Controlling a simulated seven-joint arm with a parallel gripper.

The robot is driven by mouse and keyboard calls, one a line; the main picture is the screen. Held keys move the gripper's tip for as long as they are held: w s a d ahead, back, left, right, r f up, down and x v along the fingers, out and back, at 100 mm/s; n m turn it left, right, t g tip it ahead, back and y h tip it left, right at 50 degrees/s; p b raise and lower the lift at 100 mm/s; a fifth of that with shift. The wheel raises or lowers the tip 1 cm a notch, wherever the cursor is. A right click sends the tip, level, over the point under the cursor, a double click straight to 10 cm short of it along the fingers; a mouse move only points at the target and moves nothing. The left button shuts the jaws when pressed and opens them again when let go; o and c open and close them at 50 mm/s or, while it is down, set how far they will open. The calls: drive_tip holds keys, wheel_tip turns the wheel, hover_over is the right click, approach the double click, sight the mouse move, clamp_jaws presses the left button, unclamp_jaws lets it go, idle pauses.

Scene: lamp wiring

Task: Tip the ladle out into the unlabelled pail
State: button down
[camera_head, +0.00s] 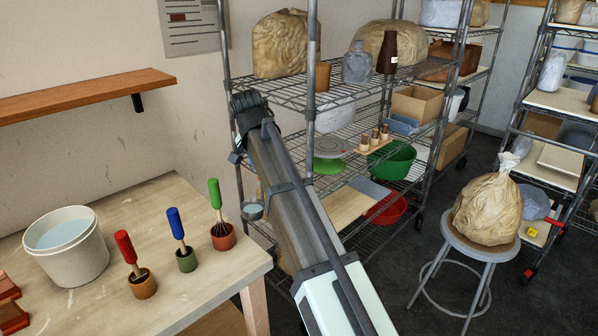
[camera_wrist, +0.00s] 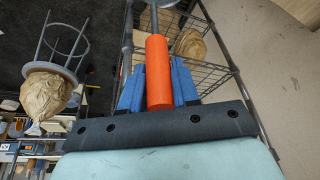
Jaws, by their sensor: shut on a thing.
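My gripper (camera_wrist: 157,82) is shut on the orange handle (camera_wrist: 158,62) of the ladle, with a blue finger on either side in the wrist view. The ladle's grey shaft runs to the top edge there, where its bowl is mostly cut off. In the head view the ladle's small grey bowl (camera_head: 252,210) hangs upright beyond the table's right edge, with a pale bluish surface inside. My arm hides the handle and gripper. A white pail (camera_head: 72,262) with no label on its visible side stands at the table's left, holding pale blue liquid. The bowl is well to the pail's right.
Three small pots, with red (camera_head: 124,247), blue (camera_head: 176,229) and green (camera_head: 214,193) handled tools, stand on the table (camera_head: 90,312) between pail and bowl. A wall shelf (camera_head: 80,96) is above. Wire racks (camera_head: 345,95) stand behind my arm; a stool (camera_head: 470,248) holds a bag at right.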

drive_tip(key=s+a+r, duration=0.1)
drive_tip(key=a+r, duration=0.2)
drive_tip(key=a, duration=1.2)
drive_tip(key=s+a+r, duration=0.3)
drive_tip(key=s+a, duration=0.3)
drive_tip(key=a, duration=0.5)
drive_tip(key=s+a+r, duration=0.4)
drive_tip(key=s+a, duration=0.3)
drive_tip(key=a, duration=0.4)
drive_tip(key=s+a+r, duration=0.3)
drive_tip(key=s+a, duration=0.3)
drive_tip(key=a, duration=0.6)
drive_tip(key=w+d+f+m+g+y, duration=0.1)
drive_tip(key=w+d+f+g+y, duration=0.3)
drive_tip(key=f, duration=0.4)
drive_tip(key=w+d+f+m+g+y, duration=0.1)
drive_tip(key=w+d+f+g+y, duration=0.3)
drive_tip(key=f+g+y, duration=0.3)
drive_tip(key=shift+w+f+g+y, duration=0.25)
drive_tip(key=shift+f+g, duration=0.25)
drive_tip(key=shift+f, duration=0.4)
